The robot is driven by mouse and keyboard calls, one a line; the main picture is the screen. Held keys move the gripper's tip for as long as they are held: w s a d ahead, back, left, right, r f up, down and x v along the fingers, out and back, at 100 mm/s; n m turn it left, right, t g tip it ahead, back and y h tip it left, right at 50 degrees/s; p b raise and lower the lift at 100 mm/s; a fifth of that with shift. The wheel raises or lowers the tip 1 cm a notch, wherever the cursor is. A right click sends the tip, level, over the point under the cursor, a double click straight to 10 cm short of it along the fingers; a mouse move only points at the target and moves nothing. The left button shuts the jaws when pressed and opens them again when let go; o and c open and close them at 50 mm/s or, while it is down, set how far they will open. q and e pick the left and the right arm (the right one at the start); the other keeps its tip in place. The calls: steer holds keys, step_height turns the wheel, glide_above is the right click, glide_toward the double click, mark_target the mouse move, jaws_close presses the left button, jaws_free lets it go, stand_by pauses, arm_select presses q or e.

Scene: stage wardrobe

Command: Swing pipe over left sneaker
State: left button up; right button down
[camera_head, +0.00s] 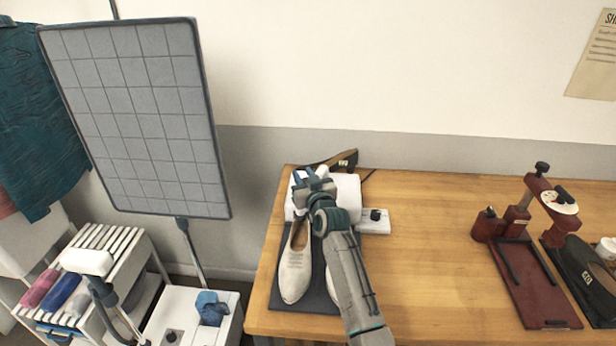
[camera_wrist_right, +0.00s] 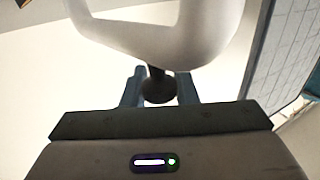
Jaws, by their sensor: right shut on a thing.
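My right gripper (camera_head: 308,178) is over the back of the dark mat (camera_head: 305,301). It is shut on a dark knob (camera_wrist_right: 158,89), held between its blue fingers in the right wrist view. The knob joins a white curved part (camera_wrist_right: 165,38), which seems to be the pipe. The left sneaker (camera_head: 295,264), a cream shoe, lies on the mat, toe to the front. The other shoe is mostly hidden under my right arm. My left gripper is not in view.
A white box with a black knob (camera_head: 375,215) sits beside the white body. A dark red press (camera_head: 530,270) stands at the right. A grey gridded panel (camera_head: 140,115) and slatted rack (camera_head: 120,255) stand at the left.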

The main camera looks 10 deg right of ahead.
steer(key=shift+f, duration=0.1)
steer(key=c, duration=1.5)
jaws_free()
steer(key=o, duration=0.4)
steer(key=shift+a, duration=0.1)
steer(key=shift+c, duration=0.2)
steer(key=shift+w, duration=0.2)
steer(key=s+d+b, duration=0.1)
steer(key=s+b, duration=0.2)
steer(key=s, duration=0.7)
steer(key=shift+s, duration=0.4)
steer(key=shift+d+f, duration=0.1)
